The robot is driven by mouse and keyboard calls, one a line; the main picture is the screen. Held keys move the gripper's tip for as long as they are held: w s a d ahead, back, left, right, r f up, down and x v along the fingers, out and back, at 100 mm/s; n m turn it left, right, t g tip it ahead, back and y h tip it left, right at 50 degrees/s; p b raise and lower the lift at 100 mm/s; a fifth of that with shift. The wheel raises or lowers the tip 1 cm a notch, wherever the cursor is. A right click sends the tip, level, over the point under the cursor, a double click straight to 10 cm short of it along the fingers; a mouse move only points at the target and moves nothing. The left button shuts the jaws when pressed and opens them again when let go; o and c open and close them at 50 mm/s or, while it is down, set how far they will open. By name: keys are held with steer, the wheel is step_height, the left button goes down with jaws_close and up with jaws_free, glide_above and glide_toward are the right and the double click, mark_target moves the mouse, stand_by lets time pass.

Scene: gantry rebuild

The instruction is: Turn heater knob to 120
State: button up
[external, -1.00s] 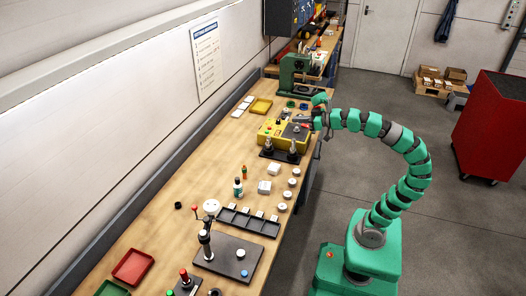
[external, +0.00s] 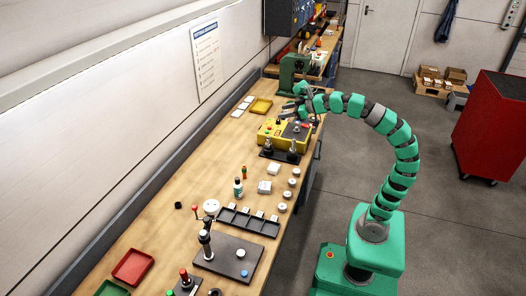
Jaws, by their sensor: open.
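A yellow box (external: 270,131) with small coloured buttons and a dark grey top part stands on the wooden workbench, toward its far end. I cannot make out which part is the heater knob or read any scale at this size. My gripper (external: 292,104) is open and empty, above and just behind the yellow box. The end of my arm hides part of what lies behind the box.
A green machine (external: 292,68) stands close behind my gripper. A yellow tray (external: 261,106) lies left of it. A dark stand with two upright posts (external: 280,155) is in front of the yellow box.

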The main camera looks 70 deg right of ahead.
steer(key=w+d+n+g+p, duration=0.2)
steer(key=w+d+g+p, duration=0.1)
steer(key=w+d+p, duration=0.55)
steer(key=n+g+y+p, duration=0.2)
steer(key=n+g+p, duration=0.4)
steer(key=p, duration=0.9)
glide_above(279, 120)
steer(key=w+a, duration=0.2)
steer(key=a, duration=0.2)
step_height(279, 120, down, 6)
steer(key=s+d+f+n+g+y+p, duration=0.2)
steer(key=s+d+f+p, duration=0.2)
steer(key=d+p, duration=0.45)
steer(key=shift+n, duration=0.3)
steer(key=x, duration=0.4)
steer(key=b+x, duration=0.1)
steer(key=x, duration=0.9)
steer(key=shift+s+d+f, duration=0.25)
steer(key=shift+f, duration=0.05)
steer(key=c, duration=1)
